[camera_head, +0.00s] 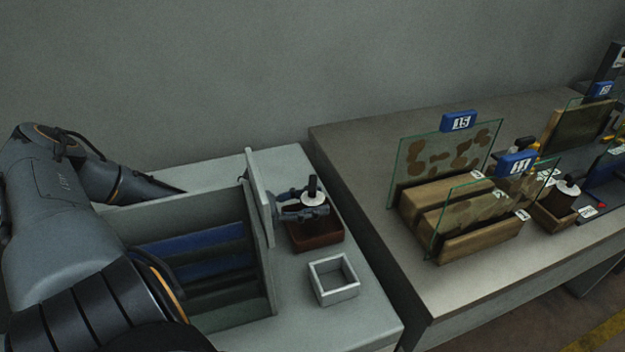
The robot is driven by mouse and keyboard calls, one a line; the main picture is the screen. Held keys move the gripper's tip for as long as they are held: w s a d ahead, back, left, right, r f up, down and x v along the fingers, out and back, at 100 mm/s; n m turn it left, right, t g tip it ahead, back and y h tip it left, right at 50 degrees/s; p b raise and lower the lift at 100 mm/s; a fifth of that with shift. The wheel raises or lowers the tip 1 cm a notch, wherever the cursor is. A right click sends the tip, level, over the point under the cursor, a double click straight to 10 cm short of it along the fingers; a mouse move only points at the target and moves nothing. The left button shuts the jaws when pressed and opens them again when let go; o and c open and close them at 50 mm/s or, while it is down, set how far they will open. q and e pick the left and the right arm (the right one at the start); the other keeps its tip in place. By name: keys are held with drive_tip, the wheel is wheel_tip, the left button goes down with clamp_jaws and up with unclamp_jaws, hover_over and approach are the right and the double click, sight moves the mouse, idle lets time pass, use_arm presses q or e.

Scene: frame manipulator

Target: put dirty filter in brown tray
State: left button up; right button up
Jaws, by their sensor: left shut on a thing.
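My left gripper (318,203) reaches out past a pale upright panel and is shut on a white disc-shaped piece with a black upright handle (312,186). I cannot tell from its surface whether this piece is the dirty filter. The brown tray (320,243) stands on the pale worktop directly below the gripper. The held piece appears over the tray's back part; its lower side and most of the tray's inside are hidden by the fingers. My right gripper is not in view.
The pale panel (260,198) rises from an open box (262,262) with blue slats inside. A small white square frame (333,297) lies in front of the tray. Across a gap, a grey table (350,145) holds numbered glass panels (415,160), wooden blocks (482,243) and another brown container (553,220).

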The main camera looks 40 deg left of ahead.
use_arm(q)
drive_tip(key=shift+f, duration=0.15)
drive_tip(key=o, duration=1.2)
drive_tip(key=v, duration=1.2)
drive_tip(key=shift+s, duration=0.1)
